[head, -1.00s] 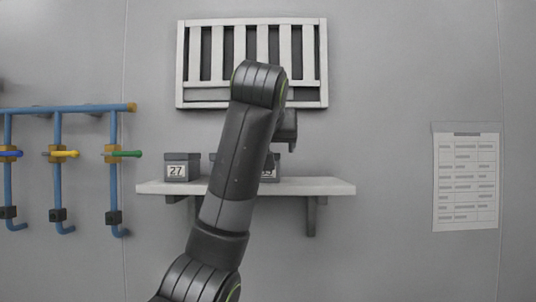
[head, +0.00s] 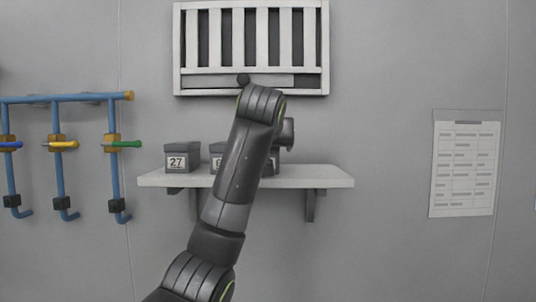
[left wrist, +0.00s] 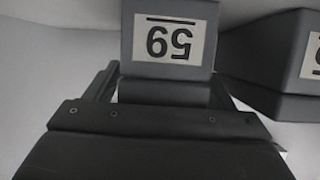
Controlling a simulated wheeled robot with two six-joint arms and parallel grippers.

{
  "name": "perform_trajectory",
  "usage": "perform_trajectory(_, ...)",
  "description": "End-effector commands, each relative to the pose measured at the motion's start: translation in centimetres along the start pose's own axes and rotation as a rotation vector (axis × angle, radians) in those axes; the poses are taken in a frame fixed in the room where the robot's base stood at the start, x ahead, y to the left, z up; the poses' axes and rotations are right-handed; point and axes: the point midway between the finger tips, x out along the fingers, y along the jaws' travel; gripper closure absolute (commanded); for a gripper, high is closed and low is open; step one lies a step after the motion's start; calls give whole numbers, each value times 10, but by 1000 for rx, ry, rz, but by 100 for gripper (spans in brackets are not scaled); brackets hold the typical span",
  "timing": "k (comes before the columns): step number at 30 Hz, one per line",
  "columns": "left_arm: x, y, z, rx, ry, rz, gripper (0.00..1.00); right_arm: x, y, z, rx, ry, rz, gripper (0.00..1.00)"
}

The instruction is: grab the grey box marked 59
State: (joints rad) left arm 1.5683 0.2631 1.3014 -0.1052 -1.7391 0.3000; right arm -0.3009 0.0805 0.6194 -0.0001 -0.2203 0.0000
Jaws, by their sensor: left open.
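The grey box marked 59 (left wrist: 170,42) shows in the left wrist view with its label upside down, at the top centre. My left gripper (left wrist: 162,86) is open. Its two fingers appear on either side of the lower part of the box, with a small gap or light contact that I cannot tell apart.
A second grey box (left wrist: 278,62) stands close beside it in the left wrist view. In the head view a box marked 27 (head: 183,158) sits on the white wall shelf (head: 315,178). A slatted white rack (head: 190,83) hangs above. Blue pipes (head: 60,170) are at left.

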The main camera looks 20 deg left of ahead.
Motion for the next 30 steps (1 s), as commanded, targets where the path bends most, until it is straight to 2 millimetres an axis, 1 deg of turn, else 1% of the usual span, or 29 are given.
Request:
perform_trajectory(1,0,0,0,0,0,0,24,0,0,0,0,0,0,64)
perform_trajectory(2,0,0,0,0,0,0,28,0,0,0,0,0,0,64)
perform_trajectory(15,0,0,0,0,0,0,85,0,0,0,0,1,0,64)
perform_trajectory(25,-2,0,-3,0,4,0,86,1,0,-1,0,2,0,64)
perform_trajectory(30,-6,0,-13,-1,5,0,86,5,-1,0,0,2,0,64)
